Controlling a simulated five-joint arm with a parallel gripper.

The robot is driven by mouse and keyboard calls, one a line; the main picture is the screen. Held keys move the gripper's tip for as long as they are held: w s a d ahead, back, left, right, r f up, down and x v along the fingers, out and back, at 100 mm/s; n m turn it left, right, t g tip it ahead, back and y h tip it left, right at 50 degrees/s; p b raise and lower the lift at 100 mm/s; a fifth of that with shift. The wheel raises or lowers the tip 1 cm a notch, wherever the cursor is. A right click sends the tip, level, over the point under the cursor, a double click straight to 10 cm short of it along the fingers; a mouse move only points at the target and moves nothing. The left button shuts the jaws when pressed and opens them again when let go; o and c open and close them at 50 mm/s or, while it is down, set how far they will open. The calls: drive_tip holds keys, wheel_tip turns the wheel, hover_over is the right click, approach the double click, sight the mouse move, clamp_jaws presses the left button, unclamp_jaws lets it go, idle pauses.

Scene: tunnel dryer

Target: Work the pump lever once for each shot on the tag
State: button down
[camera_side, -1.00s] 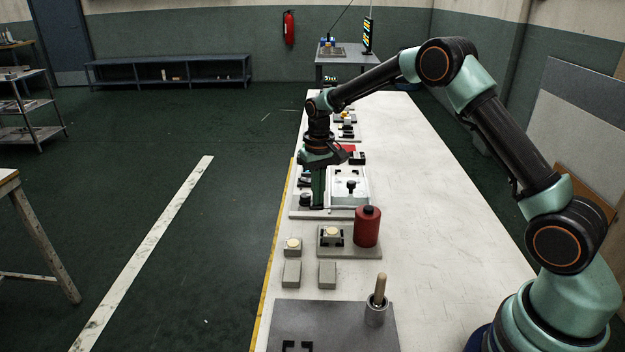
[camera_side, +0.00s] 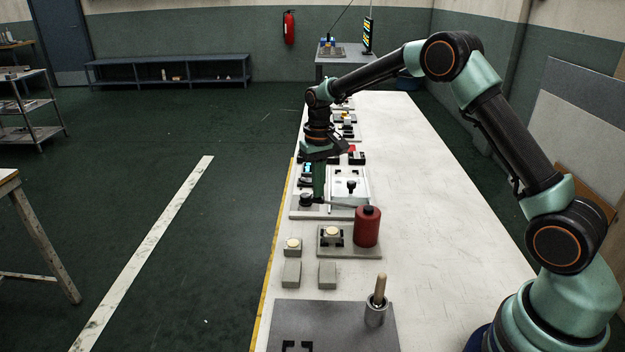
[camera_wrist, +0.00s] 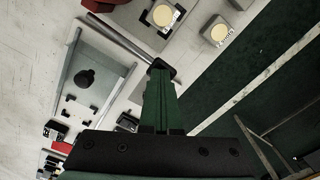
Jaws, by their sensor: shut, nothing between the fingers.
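The pump stands near the front of the bench, with a red reservoir (camera_side: 367,228) on a grey plate. Its pump lever (camera_side: 340,204) is a thin grey bar running left from the reservoir, slightly raised at its free end. The lever also crosses the wrist view (camera_wrist: 120,38) and ends in a black grip (camera_wrist: 161,68). My gripper (camera_side: 319,194) is shut and empty, pointing down, with its green fingertips (camera_wrist: 160,78) right beside the black grip. I cannot tell whether they touch.
A white tray (camera_side: 365,190) with a black knob lies beside the fingers. Two blocks with pale round tops (camera_side: 293,245) and two plain grey blocks (camera_side: 327,275) are nearer. A grey plate with a cup (camera_side: 375,314) lies in front. The bench's right side is clear.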

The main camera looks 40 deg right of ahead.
drive_tip(key=shift+r, duration=2.4)
wheel_tip(320, 180, up, 4)
drive_tip(key=shift+f, duration=3.05)
drive_tip(key=shift+f, duration=2.95)
drive_tip(key=shift+r, duration=4)
